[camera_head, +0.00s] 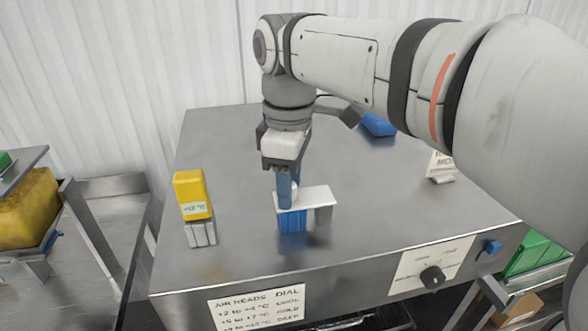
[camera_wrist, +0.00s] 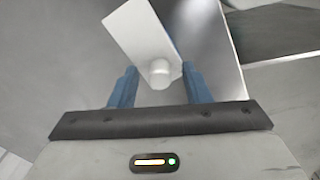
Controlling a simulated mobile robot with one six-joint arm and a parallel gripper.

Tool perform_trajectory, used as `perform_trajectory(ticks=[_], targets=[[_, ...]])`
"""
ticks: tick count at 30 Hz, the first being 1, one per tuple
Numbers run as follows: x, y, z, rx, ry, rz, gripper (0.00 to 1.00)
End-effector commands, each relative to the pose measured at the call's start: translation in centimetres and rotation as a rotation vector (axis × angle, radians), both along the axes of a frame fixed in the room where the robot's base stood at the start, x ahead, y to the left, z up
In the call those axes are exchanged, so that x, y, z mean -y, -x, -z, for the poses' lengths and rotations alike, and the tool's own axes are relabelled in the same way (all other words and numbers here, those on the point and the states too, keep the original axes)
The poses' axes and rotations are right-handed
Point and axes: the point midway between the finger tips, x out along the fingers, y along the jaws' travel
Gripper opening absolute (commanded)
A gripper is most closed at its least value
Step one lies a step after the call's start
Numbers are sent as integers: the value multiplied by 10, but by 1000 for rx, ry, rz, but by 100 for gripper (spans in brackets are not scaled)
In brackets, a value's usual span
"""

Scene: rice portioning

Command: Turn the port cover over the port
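The port cover (camera_head: 318,195) is a flat white plate with a round white knob, set on a blue ribbed block (camera_head: 292,221) and a grey post (camera_head: 324,214). In the wrist view the plate (camera_wrist: 142,30) runs up and left from the knob (camera_wrist: 160,72). My gripper (camera_head: 285,190) points down over the plate's left end. Its blue fingers (camera_wrist: 160,88) stand on either side of the knob with a gap on each side, so it is open. I cannot make out the port; the plate or my fingers may hide it.
A yellow block (camera_head: 190,190) with a label stands on a grey ribbed base at the left. A blue object (camera_head: 378,124) lies at the back, and a small sign (camera_head: 440,166) stands right. A dial (camera_head: 432,277) is on the front panel. The steel top (camera_head: 400,215) is otherwise mostly clear.

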Motion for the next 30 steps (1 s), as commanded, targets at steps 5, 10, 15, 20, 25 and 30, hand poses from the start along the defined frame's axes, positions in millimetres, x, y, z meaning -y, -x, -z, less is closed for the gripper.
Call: perform_trajectory(ticks=[5, 10, 15, 20, 25, 30], targets=[[0, 0, 0, 0, -1, 0, 43], [-1, -1, -14, 3, -3, 0, 43], [-1, -2, -45, 3, -3, 0, 43], [-1, -2, -67, 1, -1, 0, 43], [-1, -2, -77, -1, 0, 0, 43], [-1, -1, -78, -1, 0, -1, 43]])
